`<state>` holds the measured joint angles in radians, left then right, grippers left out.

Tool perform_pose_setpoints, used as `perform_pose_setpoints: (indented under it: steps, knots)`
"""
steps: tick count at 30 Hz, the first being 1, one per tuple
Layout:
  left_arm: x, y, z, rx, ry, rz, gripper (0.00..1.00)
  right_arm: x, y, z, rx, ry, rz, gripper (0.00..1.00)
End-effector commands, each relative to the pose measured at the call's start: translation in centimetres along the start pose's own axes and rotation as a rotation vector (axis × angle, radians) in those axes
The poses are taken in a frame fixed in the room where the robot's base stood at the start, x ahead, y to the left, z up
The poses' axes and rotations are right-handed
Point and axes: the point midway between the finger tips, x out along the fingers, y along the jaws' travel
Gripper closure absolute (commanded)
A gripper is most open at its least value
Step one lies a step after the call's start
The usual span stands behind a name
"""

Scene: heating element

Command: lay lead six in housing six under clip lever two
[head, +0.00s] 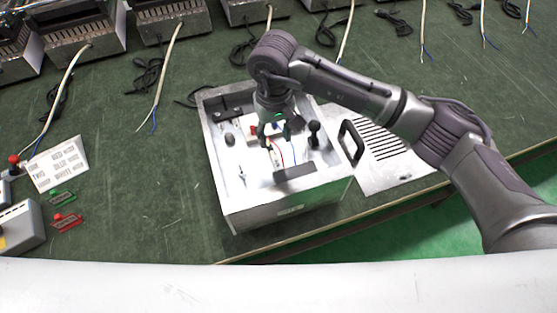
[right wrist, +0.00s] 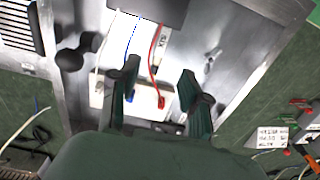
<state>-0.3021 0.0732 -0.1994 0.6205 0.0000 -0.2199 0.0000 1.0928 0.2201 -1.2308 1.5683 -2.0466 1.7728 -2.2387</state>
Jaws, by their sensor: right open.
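The open metal housing (head: 228,190) stands near the middle of the table in the head view. Its inner wall (right wrist: 255,45) fills much of the right wrist view, where a label inside appears to read SIX (right wrist: 163,40). A red lead (right wrist: 154,60) and a blue lead (right wrist: 131,42) run from a dark block to a white terminal piece (right wrist: 145,108). The red lead's end lies between my fingers in the picture. My right gripper (head: 276,130), also in the right wrist view (right wrist: 160,88), is open and empty over the housing's inside. Clip lever two cannot be made out.
A slotted metal plate (head: 380,165) lies right of the housing, near the table edge. A white word card (head: 56,165) and green (head: 62,198) and red (head: 66,222) pieces lie at left. Other housings (head: 80,38) and cables line the back.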

Motion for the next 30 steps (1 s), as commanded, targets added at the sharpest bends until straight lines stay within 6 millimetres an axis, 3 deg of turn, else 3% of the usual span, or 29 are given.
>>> perform_pose_setpoints:
  steps: [3, 13, 21, 30]
  knots:
    - [-0.5, 0.3, 0.1, 0.001, -0.002, 0.004, 0.6, 2.2, -0.1, 0.1, 0.001, -0.004, -0.001, 0.53]
    - [-1.3, -0.4, 0.1, 0.004, -0.004, -0.004, 0.6, 5.0, -0.1, 0.1, 0.0, -0.003, -0.001, 0.53]
    - [-2.3, -0.5, -0.1, 0.004, -0.002, -0.005, 0.6, 8.8, -0.1, 0.0, 0.001, -0.002, -0.002, 0.53]
    - [-2.2, -0.6, -0.2, 0.003, 0.0, -0.006, 0.6, 9.2, 0.0, -0.1, 0.0, 0.002, -0.001, 0.56]
